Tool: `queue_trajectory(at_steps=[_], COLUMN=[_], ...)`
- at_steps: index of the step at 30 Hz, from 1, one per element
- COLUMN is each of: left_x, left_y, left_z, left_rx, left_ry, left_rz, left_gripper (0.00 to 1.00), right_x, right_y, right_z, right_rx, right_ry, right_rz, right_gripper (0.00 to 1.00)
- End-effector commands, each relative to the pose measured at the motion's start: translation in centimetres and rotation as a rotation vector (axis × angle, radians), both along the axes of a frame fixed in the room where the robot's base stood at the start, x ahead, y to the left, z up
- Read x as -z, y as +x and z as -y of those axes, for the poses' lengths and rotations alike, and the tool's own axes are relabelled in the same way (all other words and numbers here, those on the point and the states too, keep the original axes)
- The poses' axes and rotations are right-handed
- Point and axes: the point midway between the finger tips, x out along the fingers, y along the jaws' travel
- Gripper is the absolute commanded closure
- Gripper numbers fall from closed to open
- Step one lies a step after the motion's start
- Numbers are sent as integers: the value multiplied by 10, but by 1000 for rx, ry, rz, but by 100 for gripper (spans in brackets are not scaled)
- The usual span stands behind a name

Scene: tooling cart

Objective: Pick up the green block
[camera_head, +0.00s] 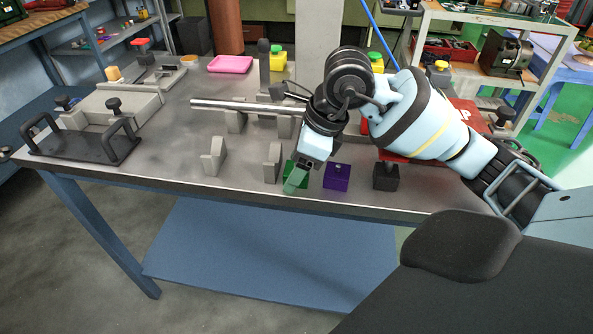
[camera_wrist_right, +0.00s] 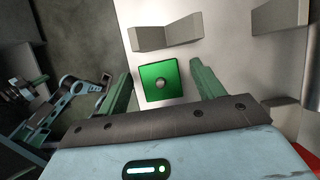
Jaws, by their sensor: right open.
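The green block (camera_head: 303,181) sits near the front edge of the metal table (camera_head: 235,197), partly hidden behind my right gripper (camera_head: 294,180) in the head view. In the right wrist view the green block (camera_wrist_right: 158,82) shows from above as a square with a round grey knob in its middle. My right gripper (camera_wrist_right: 160,90) is open, with one green finger on each side of the block and a gap to the right finger. I cannot tell how far above the block the fingertips are.
A purple block (camera_head: 337,176) and a black block (camera_head: 385,176) stand in a row to the right of the green block. A grey angled bracket (camera_head: 272,163) stands close on its left, and another (camera_head: 214,157) farther left. A metal rod (camera_head: 245,107) lies behind.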

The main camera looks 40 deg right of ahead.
Motion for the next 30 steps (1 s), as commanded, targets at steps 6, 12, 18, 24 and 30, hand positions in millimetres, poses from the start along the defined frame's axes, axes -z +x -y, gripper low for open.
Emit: queue_trajectory(at_steps=[6, 12, 18, 24, 30], left_x=[0, 0, 0, 0, -5], left_y=[0, 0, 1, 1, 3], left_z=[0, 0, 0, 0, 0], left_rx=[1, 0, 0, 0, 0], left_ry=[1, 1, 1, 1, 0], left_rz=[0, 1, 1, 1, 6], left_gripper=[100, 100, 100, 100, 100], right_x=[0, 0, 0, -1, -6], right_y=[0, 0, 0, 0, 0], right_z=[0, 0, 0, 0, 0], right_rx=[0, 0, 0, 0, 1], right_ry=[-1, -1, -1, 0, 0], right_rz=[1, 1, 1, 1, 3], right_gripper=[34, 60, 86, 86, 86])
